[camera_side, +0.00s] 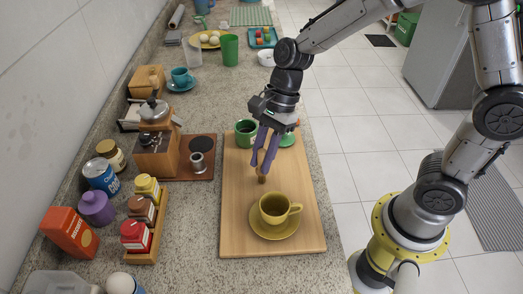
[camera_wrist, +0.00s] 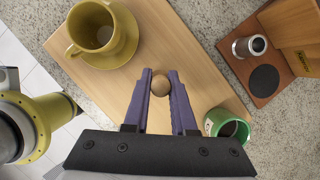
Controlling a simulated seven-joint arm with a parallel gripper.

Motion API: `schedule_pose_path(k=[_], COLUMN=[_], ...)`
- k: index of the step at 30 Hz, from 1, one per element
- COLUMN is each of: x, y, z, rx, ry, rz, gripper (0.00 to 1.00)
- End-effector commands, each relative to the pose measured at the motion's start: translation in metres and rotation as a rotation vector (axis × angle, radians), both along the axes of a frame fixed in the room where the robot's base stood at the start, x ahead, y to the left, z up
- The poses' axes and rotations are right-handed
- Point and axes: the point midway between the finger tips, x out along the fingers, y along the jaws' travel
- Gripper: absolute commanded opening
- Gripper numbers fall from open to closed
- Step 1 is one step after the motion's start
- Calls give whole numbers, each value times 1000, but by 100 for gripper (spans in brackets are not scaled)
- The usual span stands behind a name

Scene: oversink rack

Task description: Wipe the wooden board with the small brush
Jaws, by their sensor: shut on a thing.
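The wooden board (camera_side: 238,215) lies on the speckled counter; it also shows in the wrist view (camera_wrist: 203,75). My gripper (camera_side: 264,166) has purple fingers and points down over the middle of the board. In the wrist view, its fingertips (camera_wrist: 160,85) are shut on a small round brown wooden piece, which I take as the top of the small brush (camera_wrist: 160,86). In the side view, the brush (camera_side: 262,179) shows as a short brown stub below the fingertips, at or just above the board. Its bristles cannot be made out.
A yellow cup (camera_side: 274,208) on a saucer (camera_side: 274,230) stands on the board's near part, close to the brush. A green mug (camera_side: 246,132) stands at its far end. A spice rack (camera_side: 150,235) and a coffee stand (camera_side: 190,165) are to the left. The board's left strip is clear.

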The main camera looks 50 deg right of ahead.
Motion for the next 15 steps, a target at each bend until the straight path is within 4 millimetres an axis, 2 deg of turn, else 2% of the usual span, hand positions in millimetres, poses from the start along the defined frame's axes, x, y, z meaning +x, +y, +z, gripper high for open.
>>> schedule_pose_path(k=[15], x=[-20], y=[20], z=[0], rx=[0], ry=[-2], rz=[4], gripper=[0])
